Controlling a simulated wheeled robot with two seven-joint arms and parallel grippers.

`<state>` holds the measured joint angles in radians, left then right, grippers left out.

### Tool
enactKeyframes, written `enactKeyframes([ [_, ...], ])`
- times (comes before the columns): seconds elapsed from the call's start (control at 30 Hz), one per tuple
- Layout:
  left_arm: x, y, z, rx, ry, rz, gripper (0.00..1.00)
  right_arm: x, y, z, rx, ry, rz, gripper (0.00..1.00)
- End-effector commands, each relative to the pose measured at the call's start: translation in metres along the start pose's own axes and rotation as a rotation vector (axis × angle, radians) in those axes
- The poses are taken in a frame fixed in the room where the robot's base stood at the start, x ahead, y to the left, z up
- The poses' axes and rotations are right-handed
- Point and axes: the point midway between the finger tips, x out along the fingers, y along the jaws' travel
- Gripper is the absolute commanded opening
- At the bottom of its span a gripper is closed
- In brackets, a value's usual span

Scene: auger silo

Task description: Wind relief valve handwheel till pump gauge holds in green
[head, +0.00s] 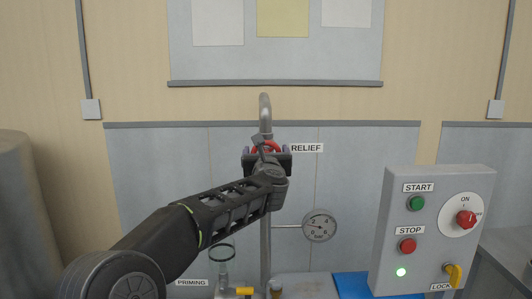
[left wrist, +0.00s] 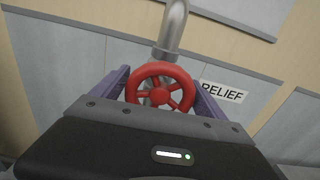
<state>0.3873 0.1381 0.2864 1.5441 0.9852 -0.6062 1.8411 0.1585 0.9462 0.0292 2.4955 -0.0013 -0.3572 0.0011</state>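The red handwheel (left wrist: 160,88) sits on a grey pipe, beside a RELIEF label (head: 307,148). Only its top shows in the head view (head: 266,145). My left gripper (head: 267,152) is at the wheel, its two purple fingers set wide apart on either side of the rim. The fingers look open; whether they touch the rim I cannot tell. The round pump gauge (head: 320,226) is to the lower right of my gripper, on a side pipe. Its needle points left, at the low part of the scale; a green band is too small to make out. My right gripper is out of view.
A grey control box (head: 434,230) stands at the right, with a green START button, red STOP button, red rotary switch, lit green lamp and yellow LOCK lever. A PRIMING label (head: 192,283) and a small valve with a yellow handle (head: 236,291) are low down.

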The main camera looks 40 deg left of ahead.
Motion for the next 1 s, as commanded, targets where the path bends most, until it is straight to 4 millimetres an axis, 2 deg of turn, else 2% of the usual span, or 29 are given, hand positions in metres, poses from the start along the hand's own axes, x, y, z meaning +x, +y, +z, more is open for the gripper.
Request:
enactKeyframes([
  [0.07,-0.0001,-0.0001,0.0001,0.0,0.0,0.0,0.76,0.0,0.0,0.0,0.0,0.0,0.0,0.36],
  [0.57,-0.0002,-0.0001,0.0,0.0,0.0,0.0,0.35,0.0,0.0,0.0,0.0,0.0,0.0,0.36],
  [1.0,-0.0004,-0.0006,0.0002,0.065,0.0,-0.001,0.35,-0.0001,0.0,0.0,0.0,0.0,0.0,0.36],
])
